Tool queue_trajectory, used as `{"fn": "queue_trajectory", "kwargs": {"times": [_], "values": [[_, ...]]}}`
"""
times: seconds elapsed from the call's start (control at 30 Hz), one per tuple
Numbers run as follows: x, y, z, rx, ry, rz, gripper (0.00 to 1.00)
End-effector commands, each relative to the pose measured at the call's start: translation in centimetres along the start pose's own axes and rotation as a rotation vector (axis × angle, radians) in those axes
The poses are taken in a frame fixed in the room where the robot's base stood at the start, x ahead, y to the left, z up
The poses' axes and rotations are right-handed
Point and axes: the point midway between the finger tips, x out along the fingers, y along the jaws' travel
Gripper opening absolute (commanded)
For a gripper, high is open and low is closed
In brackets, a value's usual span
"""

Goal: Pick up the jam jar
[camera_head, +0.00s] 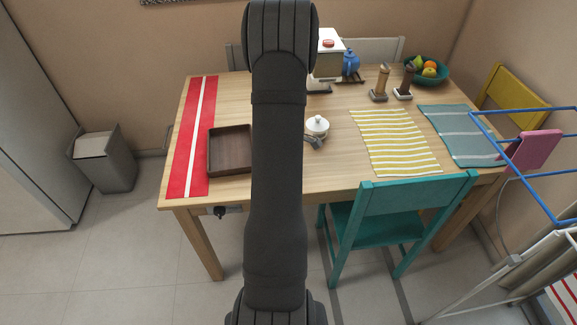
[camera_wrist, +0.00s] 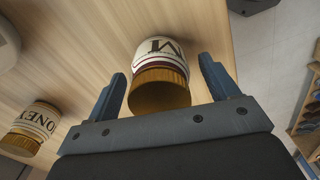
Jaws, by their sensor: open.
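In the wrist view a jar (camera_wrist: 160,72) with a gold lid and a pale label showing a large letter M lies between the two fingers of my gripper (camera_wrist: 162,70). The rest of its label is out of sight, so the full word cannot be read. The fingers are open, one on each side, with a visible gap to the jar on the right. The jar's lid end points toward the gripper's palm. In the head view my arm hides the jar and most or all of the gripper.
A honey jar (camera_wrist: 34,125) with a gold lid stands left of the gripper. On the wooden table (camera_head: 230,190) are a dark tray (camera_head: 228,172), a white lidded pot (camera_head: 317,125), a yellow striped mat (camera_head: 395,145) and two mills. A teal chair (camera_head: 415,205) stands at the front.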

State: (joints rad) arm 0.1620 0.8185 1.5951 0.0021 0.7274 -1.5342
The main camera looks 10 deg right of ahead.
Motion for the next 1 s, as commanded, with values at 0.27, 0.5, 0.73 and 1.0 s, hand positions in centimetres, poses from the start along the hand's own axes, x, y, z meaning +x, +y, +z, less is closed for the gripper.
{"fn": "queue_trajectory", "kwargs": {"times": [0.27,0.5,0.73,1.0], "values": [[-0.1,0.0,0.0,0.000,0.000,0.000,0.42],[-0.1,0.0,0.0,0.000,0.000,0.001,0.20],[-0.6,0.1,0.0,0.000,0.000,0.002,0.20],[-4.2,0.1,0.0,0.000,-0.001,0.005,0.20]]}}
